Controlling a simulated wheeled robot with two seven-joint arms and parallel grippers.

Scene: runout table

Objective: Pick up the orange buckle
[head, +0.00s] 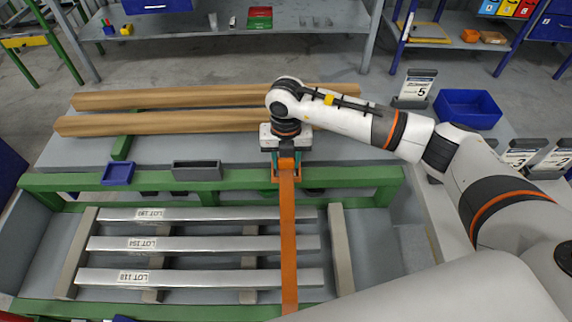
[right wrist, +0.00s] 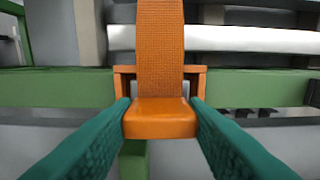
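The orange buckle (right wrist: 160,119) is a blocky piece at the end of a woven orange strap (head: 288,235). It is at the green rail (right wrist: 65,95), and it also shows in the head view (head: 287,163). The strap runs from it toward the bottom of the head view, across the rack. My right gripper (head: 288,172) points down over the buckle. In the right wrist view its teal fingers (right wrist: 160,110) lie flush along both sides of the buckle, with no clear gap. I cannot tell whether the buckle is lifted off its support. My left gripper is not in view.
Silver bars (head: 205,244) with lot labels lie on the rack left of the strap. Two wooden beams (head: 180,123) lie on the table behind. A grey tray (head: 196,170) and a small blue tray (head: 118,174) sit left of the gripper. A blue bin (head: 467,108) stands at right.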

